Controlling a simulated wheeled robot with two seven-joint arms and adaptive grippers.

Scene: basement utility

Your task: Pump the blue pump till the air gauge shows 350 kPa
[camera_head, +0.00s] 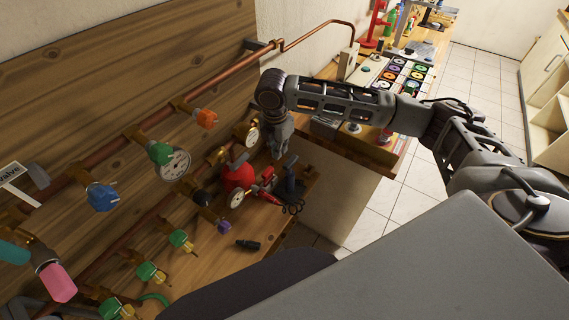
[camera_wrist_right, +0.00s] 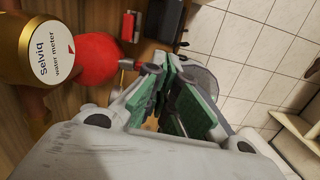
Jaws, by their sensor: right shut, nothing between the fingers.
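My right gripper (camera_head: 279,150) hangs from the arm that comes in from the right, above the wooden bench. It is shut and empty; its green-padded fingers (camera_wrist_right: 178,98) show in the right wrist view. Below it stand a rounded red tank (camera_head: 238,176) and a round white-faced gauge (camera_head: 237,198); the reading is too small to tell. A dark upright device (camera_head: 291,186) stands just right of the tank, below the gripper. I cannot make out a clearly blue pump.
Copper pipes carry a green-handled valve (camera_head: 160,153), a blue knob (camera_head: 101,197) and an orange knob (camera_head: 206,118). A brass water meter (camera_wrist_right: 52,50) is close left of the gripper in the wrist view. A counter with a button panel (camera_head: 405,75) stands behind the arm.

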